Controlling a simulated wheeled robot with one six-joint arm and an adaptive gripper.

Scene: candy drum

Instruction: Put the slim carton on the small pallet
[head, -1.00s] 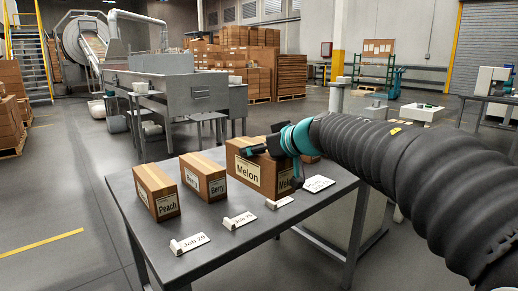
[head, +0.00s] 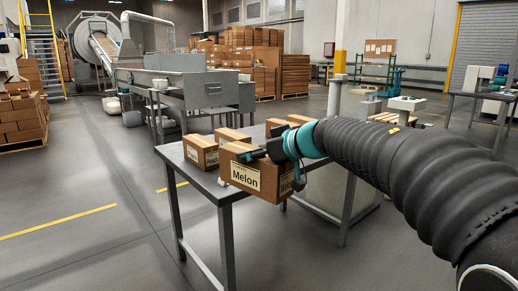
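My gripper (head: 262,152) is shut on the top of a brown carton labelled Melon (head: 246,182). It holds the carton level at the front edge of the grey table (head: 180,154), and the carton hides part of that edge. Two other brown cartons stand behind it on the table, one at the left (head: 201,151) and one further back (head: 232,135). More carton tops (head: 278,124) show behind my arm. I cannot tell which carton is the slim one. A low brown slatted thing (head: 388,117), perhaps a pallet, shows partly behind my arm at the right.
A grey machine (head: 195,88) stands behind the table. Stacked boxes on pallets (head: 22,122) are at the left, with more (head: 250,60) at the back. A white-topped stand (head: 407,103) is at the right. The floor at the front left is clear.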

